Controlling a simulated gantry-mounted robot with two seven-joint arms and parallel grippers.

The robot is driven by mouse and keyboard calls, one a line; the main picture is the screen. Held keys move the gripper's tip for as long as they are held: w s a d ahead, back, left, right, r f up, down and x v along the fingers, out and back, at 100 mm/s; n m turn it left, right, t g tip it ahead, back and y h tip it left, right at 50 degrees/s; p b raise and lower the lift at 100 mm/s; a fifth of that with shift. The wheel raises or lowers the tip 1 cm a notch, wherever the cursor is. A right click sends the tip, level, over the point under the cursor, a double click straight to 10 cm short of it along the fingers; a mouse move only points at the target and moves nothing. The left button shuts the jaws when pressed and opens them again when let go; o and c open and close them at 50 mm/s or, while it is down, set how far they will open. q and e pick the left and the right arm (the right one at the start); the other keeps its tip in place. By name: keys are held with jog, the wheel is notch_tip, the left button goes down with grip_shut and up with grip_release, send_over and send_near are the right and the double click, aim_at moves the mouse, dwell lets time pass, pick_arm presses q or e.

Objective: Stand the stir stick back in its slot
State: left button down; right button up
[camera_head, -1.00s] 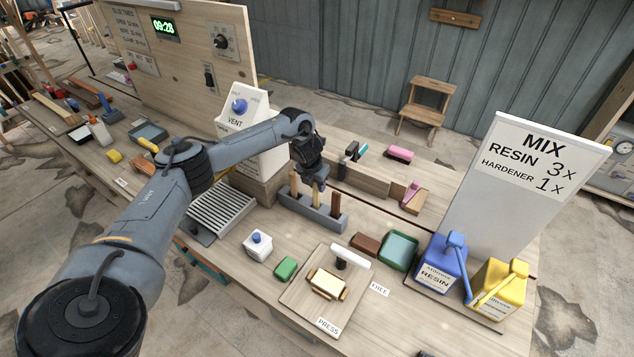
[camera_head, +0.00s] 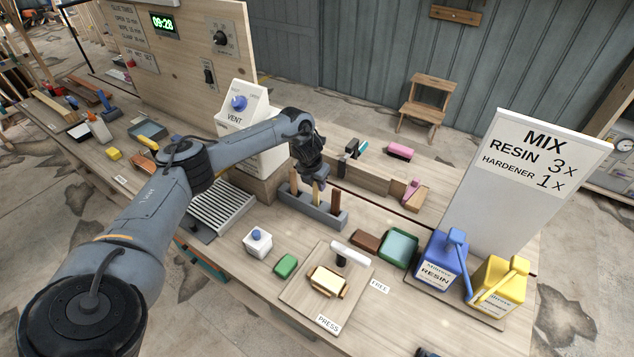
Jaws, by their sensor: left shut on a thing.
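A grey slotted rack (camera_head: 325,217) stands on the bench near the middle of the head view. Three upright sticks show at it: a brown one (camera_head: 293,183) at the left, a pale wooden one (camera_head: 317,197) in the middle and a dark brown one (camera_head: 336,201) at the right. My left gripper (camera_head: 318,184) points down over the rack and is shut on the top of the pale stir stick. The stick's lower end meets the rack; I cannot tell how deep it sits. The fingers hide its top. My right gripper is not clearly in view.
A white vent box (camera_head: 240,103) stands behind my left arm. A slatted grille (camera_head: 222,208) lies left of the rack. In front are a white box (camera_head: 257,243), a green block (camera_head: 285,265) and a press board (camera_head: 300,295). Blue resin (camera_head: 437,272) and yellow hardener (camera_head: 495,287) containers stand right.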

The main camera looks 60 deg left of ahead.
pick_arm(q)
jog(key=shift+f, duration=0.45)
jog(key=shift+f+b, duration=0.5)
jog(key=shift+f, duration=0.25)
jog(key=shift+c, duration=1.4)
grip_release()
jog(key=shift+r, duration=0.15)
notch_tip(320, 180, up, 9)
jog(key=p, duration=0.8)
